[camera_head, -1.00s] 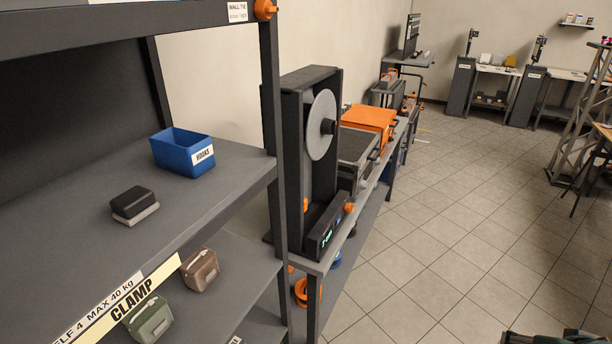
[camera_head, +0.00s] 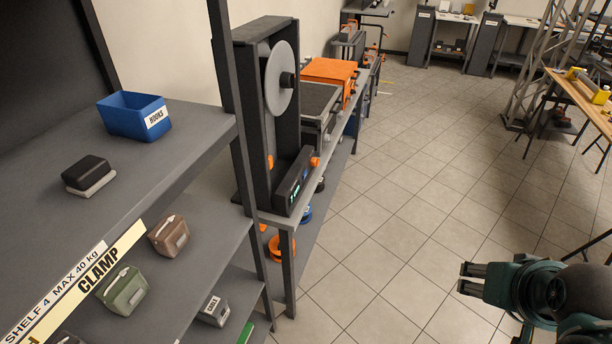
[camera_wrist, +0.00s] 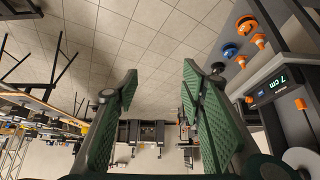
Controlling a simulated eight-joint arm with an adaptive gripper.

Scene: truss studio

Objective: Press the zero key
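A dark measuring device with a grey disc (camera_head: 281,80) stands on the bench. Its low front panel (camera_head: 293,182) carries a small lit green display and orange knobs. In the wrist view the display (camera_wrist: 272,88) is at the right and seems to read "7 cm". I cannot make out the zero key in either view. My gripper (camera_head: 466,279) is at the lower right of the head view, over the floor and well apart from the panel. In the wrist view my gripper (camera_wrist: 158,85) has its two green fingers wide apart, with nothing between them.
A shelf at the left holds a blue bin (camera_head: 134,116), a black box (camera_head: 88,174) and other small boxes. An orange case (camera_head: 329,72) sits farther along the bench. A table (camera_head: 590,92) stands at the right. The floor between is clear.

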